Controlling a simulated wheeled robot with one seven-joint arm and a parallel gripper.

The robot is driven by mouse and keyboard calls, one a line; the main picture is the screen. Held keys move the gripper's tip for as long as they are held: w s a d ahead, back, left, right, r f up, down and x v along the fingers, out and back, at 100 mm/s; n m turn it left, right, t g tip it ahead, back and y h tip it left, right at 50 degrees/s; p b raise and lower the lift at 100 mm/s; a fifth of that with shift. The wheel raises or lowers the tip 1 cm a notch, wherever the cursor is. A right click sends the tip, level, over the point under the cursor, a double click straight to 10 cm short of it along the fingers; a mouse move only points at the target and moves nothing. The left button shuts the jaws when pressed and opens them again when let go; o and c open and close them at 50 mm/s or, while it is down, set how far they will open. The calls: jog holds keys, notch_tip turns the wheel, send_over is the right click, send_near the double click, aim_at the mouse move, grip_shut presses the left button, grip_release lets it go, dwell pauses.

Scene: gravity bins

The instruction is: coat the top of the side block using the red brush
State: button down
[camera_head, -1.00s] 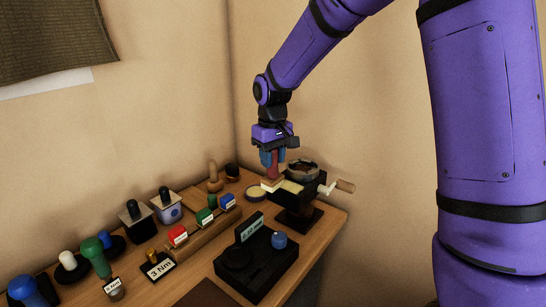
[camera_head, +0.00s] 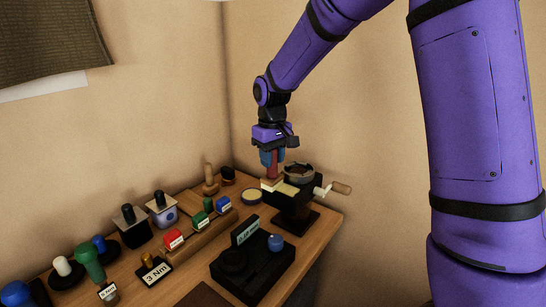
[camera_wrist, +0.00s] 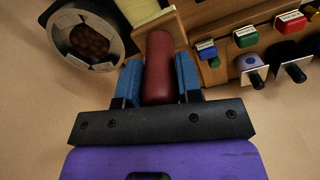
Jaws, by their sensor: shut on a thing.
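My gripper (camera_head: 271,159) is shut on the red brush. Its red handle (camera_wrist: 160,65) stands between the blue fingers in the wrist view and also shows below them in the head view (camera_head: 273,170). I cannot tell whether the brush touches the block. In the wrist view a cream surface (camera_wrist: 138,10) shows beyond the handle, and the bristles are hidden.
The crank handle (camera_head: 340,188) sticks out right. A black device (camera_head: 250,275) stands in front; stamps and a coloured-block rack (camera_head: 195,236) fill the left.

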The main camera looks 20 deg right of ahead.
jog(key=shift+s+a+f, duration=0.15)
jog(key=shift+s+a, duration=0.45)
jog(key=shift+a, duration=0.2)
jog(key=shift+w+d, duration=0.1)
jog(key=shift+d, duration=0.05)
jog(key=shift+w+r, duration=0.1)
jog(key=shift+r, duration=0.75)
jog(key=shift+r, duration=0.1)
jog(key=shift+r, duration=2.4)
